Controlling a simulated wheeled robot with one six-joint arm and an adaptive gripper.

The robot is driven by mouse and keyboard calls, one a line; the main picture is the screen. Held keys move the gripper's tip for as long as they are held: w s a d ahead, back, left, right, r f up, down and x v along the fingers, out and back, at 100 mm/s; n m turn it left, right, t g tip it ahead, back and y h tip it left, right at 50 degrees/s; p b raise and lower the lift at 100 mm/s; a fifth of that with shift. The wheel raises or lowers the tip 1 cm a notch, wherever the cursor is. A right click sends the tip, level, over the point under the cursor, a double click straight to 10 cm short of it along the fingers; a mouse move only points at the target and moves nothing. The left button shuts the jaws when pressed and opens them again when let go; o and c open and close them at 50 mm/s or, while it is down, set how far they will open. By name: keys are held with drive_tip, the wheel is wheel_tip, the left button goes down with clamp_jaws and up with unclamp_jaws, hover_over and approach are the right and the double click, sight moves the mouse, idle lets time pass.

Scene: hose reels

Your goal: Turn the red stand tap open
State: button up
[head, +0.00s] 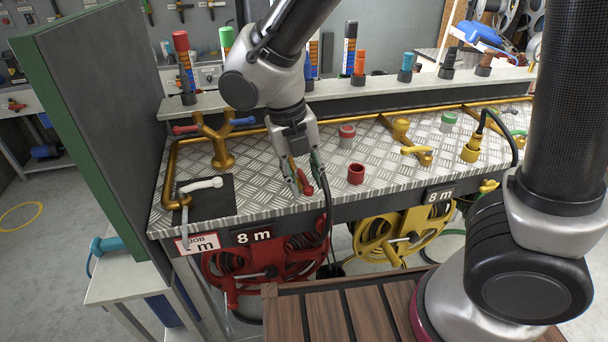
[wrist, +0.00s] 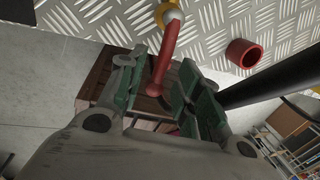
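The red tap's lever (wrist: 162,55) shows in the wrist view, joined at a pale round knob to a brass part (wrist: 168,10) at the top edge. In the head view a bit of the red lever (head: 307,186) shows between the fingers, and my gripper hides the rest of the tap. My gripper (head: 305,182) is just above the front edge of the bench. In the wrist view its green-padded fingers (wrist: 155,95) stand apart on either side of the lever. The lever looks close to the right finger; I cannot tell whether they touch.
A red collar (head: 356,174) stands just right of my gripper on the metal-plate bench (head: 260,190). A black hose (head: 327,205) runs down beside the fingers. A brass manifold (head: 222,150) with red and blue levers is left, a yellow tap (head: 414,150) right. Hose reels hang below.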

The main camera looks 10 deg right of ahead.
sight(306, 187)
wheel_tip(306, 187, up, 12)
drive_tip(key=a, duration=0.2)
drive_tip(key=shift+s+a, duration=0.15)
drive_tip(key=shift+s, duration=0.05)
drive_tip(key=shift+f, duration=0.1)
drive_tip(key=s+d+r+n+t+y, duration=0.1)
drive_tip(key=s+d+n+t, duration=0.1)
drive_tip(key=d+n, duration=1.4)
drive_tip(key=s+d+r+n+t+y, duration=0.1)
drive_tip(key=s+d+n, duration=0.4)
drive_tip(key=d+n, duration=1.1)
drive_tip(key=shift+d+r+n+t, duration=0.25)
drive_tip(key=shift+n+t, duration=0.25)
drive_tip(key=shift+n, duration=0.6)
